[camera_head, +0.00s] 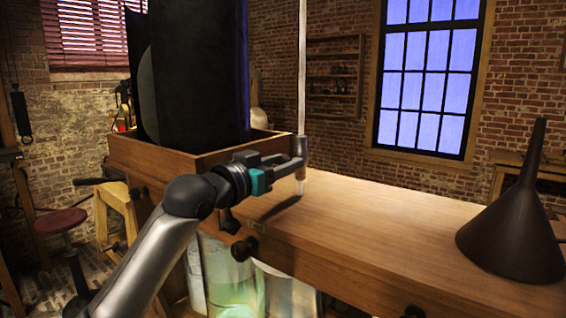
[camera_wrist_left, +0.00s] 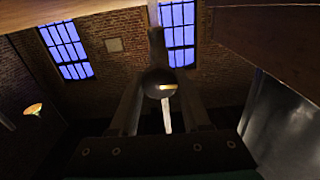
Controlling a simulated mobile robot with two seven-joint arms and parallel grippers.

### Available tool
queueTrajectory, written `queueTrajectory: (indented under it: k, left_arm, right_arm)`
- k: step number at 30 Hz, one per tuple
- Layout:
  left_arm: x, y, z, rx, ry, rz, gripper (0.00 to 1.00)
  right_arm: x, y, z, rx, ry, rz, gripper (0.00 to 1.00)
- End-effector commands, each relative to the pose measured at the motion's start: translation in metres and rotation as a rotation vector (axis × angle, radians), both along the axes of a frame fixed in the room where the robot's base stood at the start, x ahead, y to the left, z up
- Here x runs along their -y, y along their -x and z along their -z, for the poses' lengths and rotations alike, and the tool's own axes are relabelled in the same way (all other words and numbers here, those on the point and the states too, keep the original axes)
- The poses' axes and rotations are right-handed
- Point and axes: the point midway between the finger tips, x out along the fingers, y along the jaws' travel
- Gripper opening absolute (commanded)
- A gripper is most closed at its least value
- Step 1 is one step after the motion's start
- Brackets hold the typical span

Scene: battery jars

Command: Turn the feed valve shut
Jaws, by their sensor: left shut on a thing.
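My left gripper (camera_head: 298,158) is at a thin pale vertical pipe (camera_head: 302,70), just above a short pale nozzle (camera_head: 300,186) over the wooden bench top. My right gripper is not in view.
A wooden bench (camera_head: 390,225) carries a dark funnel (camera_head: 515,230) at the right. A tall black block (camera_head: 200,70) stands in a wooden tray (camera_head: 160,160) behind my left arm. Glass jars (camera_head: 235,285) stand below the bench. The bench's middle is clear.

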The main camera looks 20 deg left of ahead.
Motion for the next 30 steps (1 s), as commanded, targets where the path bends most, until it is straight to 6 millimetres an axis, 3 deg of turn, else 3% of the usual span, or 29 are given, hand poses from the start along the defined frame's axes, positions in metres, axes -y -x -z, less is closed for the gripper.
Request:
queueTrajectory:
  k: [8,30]
  left_arm:
    - [0.0,0.0,-0.002,0.051,-0.15,0.0,0.0]
    - [0.002,0.001,-0.001,0.288,-0.803,0.002,0.0]
  right_arm:
    - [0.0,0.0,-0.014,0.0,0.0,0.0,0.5]
    - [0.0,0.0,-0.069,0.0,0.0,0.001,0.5]
